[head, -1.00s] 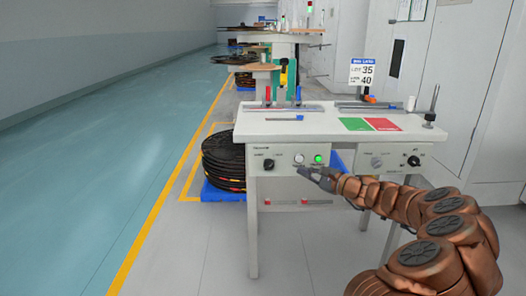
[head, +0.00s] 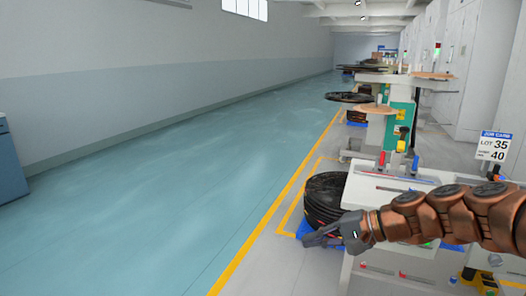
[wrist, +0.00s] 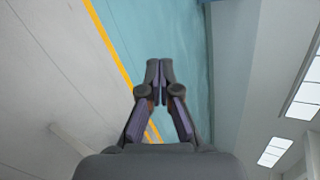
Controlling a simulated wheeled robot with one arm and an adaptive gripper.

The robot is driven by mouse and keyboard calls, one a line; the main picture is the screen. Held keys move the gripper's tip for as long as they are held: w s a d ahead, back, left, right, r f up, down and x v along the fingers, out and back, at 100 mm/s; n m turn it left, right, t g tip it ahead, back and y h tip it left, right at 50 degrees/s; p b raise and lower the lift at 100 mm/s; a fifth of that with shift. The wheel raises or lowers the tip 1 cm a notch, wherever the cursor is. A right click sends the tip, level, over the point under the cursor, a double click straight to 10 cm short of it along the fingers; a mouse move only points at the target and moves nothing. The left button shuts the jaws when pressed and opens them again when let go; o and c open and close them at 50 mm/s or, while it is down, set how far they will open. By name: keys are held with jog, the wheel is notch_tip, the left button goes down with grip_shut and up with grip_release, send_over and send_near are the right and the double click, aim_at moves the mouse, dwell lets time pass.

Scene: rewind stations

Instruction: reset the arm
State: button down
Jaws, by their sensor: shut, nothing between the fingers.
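My gripper (head: 308,240) is at the end of my copper-coloured arm, which reaches in from the right in the head view. It is in front of the stack of black reels and left of the white workstation table (head: 352,205). In the wrist view my gripper (wrist: 160,68) points out over the floor, its fingertips together and nothing between them. My arm hides much of the table's front and its control panel.
A stack of black reels (head: 325,192) stands on a blue pallet beside the table. More rewind stations line the right side. A blue cabinet (head: 10,165) is at the far left. The teal aisle (head: 190,170) left of the yellow line (head: 250,245) is clear.

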jog(key=s+a+r+n+g+h+p, duration=0.25)
jog(key=s+p, duration=0.25)
jog(key=s, duration=0.4)
jog(key=s+a+r+n+g+h+p, duration=0.1)
jog(key=s+r+n+g+h+p, duration=0.15)
jog(key=s+p, duration=0.4)
jog(key=s+d+r+n+h+p, duration=0.1)
jog(key=s+d+r+h+p, duration=0.1)
jog(key=s+d, duration=0.3)
jog(key=s+d+r+n+g+h+p, duration=0.1)
jog(key=s+d+h+p, duration=0.3)
jog(key=s, duration=0.6)
jog(key=shift+s+d+r+h+p, duration=0.35)
jog(key=shift+d+r+p, duration=0.15)
jog(key=shift+d+p, duration=0.15)
